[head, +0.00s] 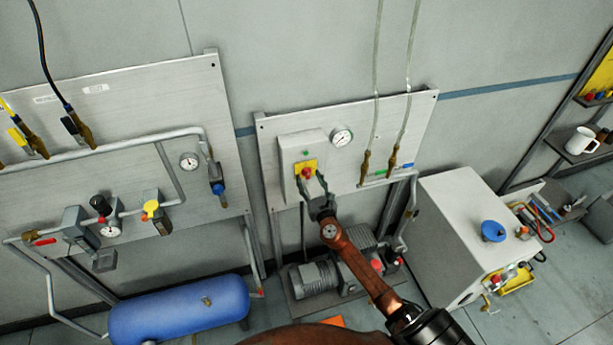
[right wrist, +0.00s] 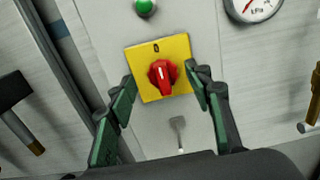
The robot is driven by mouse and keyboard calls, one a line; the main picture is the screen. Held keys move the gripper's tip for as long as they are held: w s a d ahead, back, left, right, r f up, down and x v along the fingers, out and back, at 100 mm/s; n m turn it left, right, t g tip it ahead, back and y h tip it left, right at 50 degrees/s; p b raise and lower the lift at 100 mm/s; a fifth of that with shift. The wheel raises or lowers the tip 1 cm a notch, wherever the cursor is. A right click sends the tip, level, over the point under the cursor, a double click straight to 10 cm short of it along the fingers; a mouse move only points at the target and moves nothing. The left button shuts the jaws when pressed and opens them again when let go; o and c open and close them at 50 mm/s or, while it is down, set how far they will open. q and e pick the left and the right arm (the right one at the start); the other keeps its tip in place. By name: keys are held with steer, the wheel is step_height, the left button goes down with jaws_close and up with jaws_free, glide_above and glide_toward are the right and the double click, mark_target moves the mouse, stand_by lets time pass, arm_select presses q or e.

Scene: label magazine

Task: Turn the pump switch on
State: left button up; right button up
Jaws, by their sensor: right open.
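The pump switch is a red rotary knob (head: 306,173) on a yellow plate, on the front of a pale box mounted on the middle panel. In the right wrist view the knob (right wrist: 162,76) sits in the middle, its white pointer line running roughly up and down the picture. My right gripper (head: 311,183) is in front of the switch box. Its two green-padded fingers (right wrist: 164,88) are open, one on each side of the knob, with visible gaps. Whether the tips touch the plate I cannot tell. My left gripper is not in view.
A green button (right wrist: 145,7) sits above the plate, and a pressure gauge (head: 342,137) is to the right of the box. A grey pump (head: 314,277) stands below. A white cabinet (head: 450,225) is at right and a blue tank (head: 180,308) at lower left.

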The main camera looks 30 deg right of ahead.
steer(key=shift+f+x, duration=0.2)
steer(key=shift+x, duration=1)
steer(key=shift+s+d+r, duration=0.1)
steer(key=shift+s+r, duration=0.1)
steer(key=shift+c, duration=0.8)
steer(key=c, duration=0.9)
